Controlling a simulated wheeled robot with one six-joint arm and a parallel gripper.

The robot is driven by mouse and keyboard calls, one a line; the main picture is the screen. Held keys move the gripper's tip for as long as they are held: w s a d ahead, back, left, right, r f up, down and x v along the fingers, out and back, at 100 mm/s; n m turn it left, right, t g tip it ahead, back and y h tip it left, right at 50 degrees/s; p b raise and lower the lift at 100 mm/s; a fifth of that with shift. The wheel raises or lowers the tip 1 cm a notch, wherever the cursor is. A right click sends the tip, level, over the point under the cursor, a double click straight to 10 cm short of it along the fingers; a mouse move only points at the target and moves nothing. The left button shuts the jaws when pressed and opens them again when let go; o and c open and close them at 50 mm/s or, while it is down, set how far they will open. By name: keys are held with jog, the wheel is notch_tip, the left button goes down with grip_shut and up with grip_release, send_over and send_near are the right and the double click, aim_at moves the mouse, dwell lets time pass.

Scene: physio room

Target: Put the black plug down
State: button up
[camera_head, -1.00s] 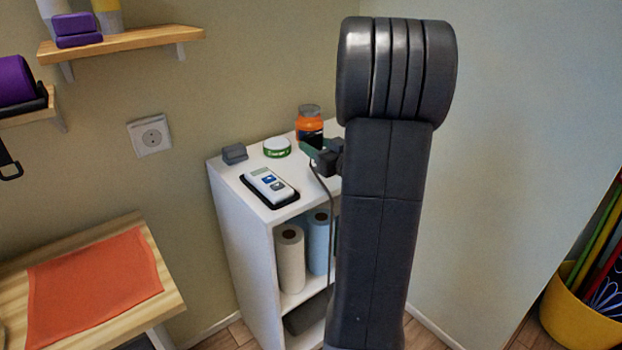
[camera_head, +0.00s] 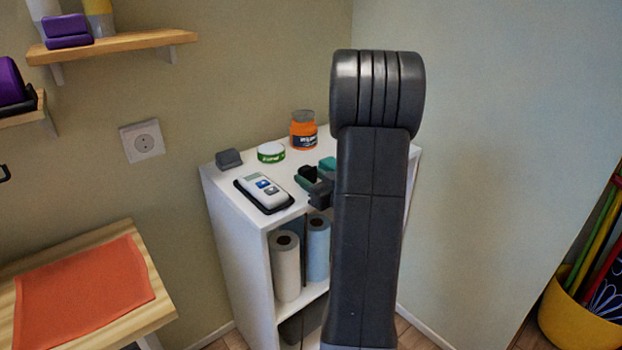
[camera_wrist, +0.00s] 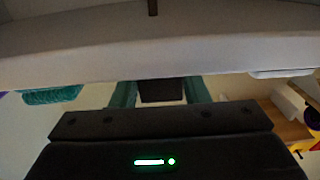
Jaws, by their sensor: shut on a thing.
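The black plug (camera_wrist: 160,91) is between the two teal fingertips of my gripper (camera_wrist: 160,95) in the wrist view. My gripper is shut on it. In the head view my gripper (camera_head: 316,170) is low over the right part of the white cabinet top (camera_head: 232,186), to the right of a white device. Only a small dark part of the plug shows there, and my arm hides some of the area. I cannot tell whether the plug touches the top. A thin dark cord (camera_head: 304,240) hangs in front of the cabinet.
On the cabinet top are a white device (camera_head: 265,189) on a black base, a grey block (camera_head: 229,158), a green-and-white tin (camera_head: 271,152) and an orange jar (camera_head: 303,130). Paper rolls (camera_head: 286,268) stand on the shelf below. A wall socket (camera_head: 142,141) is at left.

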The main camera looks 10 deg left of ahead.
jog(key=shift+f+b, duration=0.35)
jog(key=shift+f, duration=0.1)
jog(key=o, duration=1.3)
jog(key=shift+c, duration=0.2)
jog(key=shift+r, duration=0.15)
jog(key=shift+r+p, duration=0.55)
jog(key=shift+p, duration=0.2)
jog(key=v, duration=1.2)
jog(key=shift+a, duration=0.1)
jog(key=x, duration=0.8)
jog(key=f+b+x, duration=0.1)
jog(key=x, duration=0.3)
jog(key=shift+f, duration=0.2)
